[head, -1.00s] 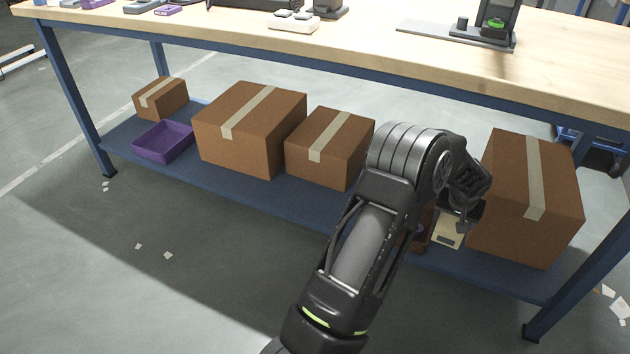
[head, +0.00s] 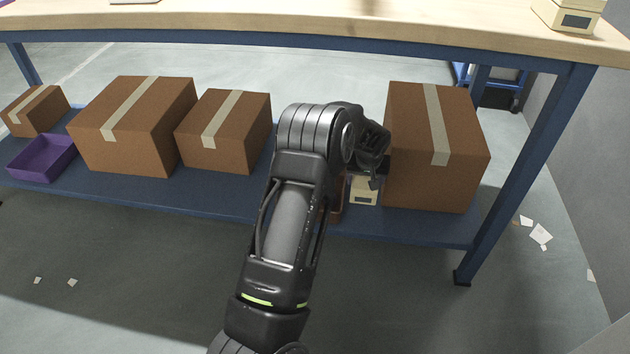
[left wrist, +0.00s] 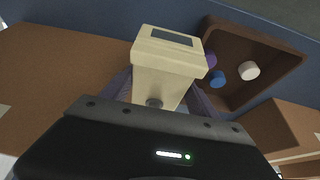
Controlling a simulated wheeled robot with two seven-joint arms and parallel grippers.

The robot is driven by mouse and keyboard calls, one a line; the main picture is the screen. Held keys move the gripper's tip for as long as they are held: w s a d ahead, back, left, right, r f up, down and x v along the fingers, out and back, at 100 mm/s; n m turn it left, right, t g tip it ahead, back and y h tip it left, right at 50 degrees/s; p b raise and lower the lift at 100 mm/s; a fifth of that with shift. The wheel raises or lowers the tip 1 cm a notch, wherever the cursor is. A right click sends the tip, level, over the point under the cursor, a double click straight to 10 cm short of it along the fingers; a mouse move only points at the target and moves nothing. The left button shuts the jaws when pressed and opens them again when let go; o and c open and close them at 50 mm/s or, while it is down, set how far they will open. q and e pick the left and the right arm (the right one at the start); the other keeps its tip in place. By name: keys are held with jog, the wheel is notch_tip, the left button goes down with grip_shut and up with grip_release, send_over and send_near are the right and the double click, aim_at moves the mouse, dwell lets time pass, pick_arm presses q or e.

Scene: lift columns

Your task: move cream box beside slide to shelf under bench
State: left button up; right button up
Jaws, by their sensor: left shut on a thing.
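The cream box (head: 363,191), with a dark label, is at the blue shelf (head: 225,197) under the bench. It is just left of a large brown carton (head: 425,150). My left gripper (head: 368,177) is shut on it; in the left wrist view the box (left wrist: 168,75) sits between the two fingers (left wrist: 160,95). I cannot tell whether its base touches the shelf. Its left part is close to my arm in the head view. My right gripper is not in view. I cannot make out the slide.
A brown tray (left wrist: 282,50) with blue, white and purple round pieces lies beside the cream box. Several cartons (head: 222,130) and a purple bin (head: 42,160) share the shelf. Another cream box (head: 567,17) stands on the bench top (head: 300,18). The bench leg (head: 520,170) is at right.

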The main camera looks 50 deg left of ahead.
pick_arm(q)
jog(key=shift+f+b, duration=1.05)
jog(key=shift+f, duration=1.35)
notch_tip(320, 180, down, 5)
jog(key=shift+f+b, duration=0.1)
jog(key=shift+b, duration=1.15)
jog(key=o, duration=1.5)
jog(key=shift+f, duration=0.1)
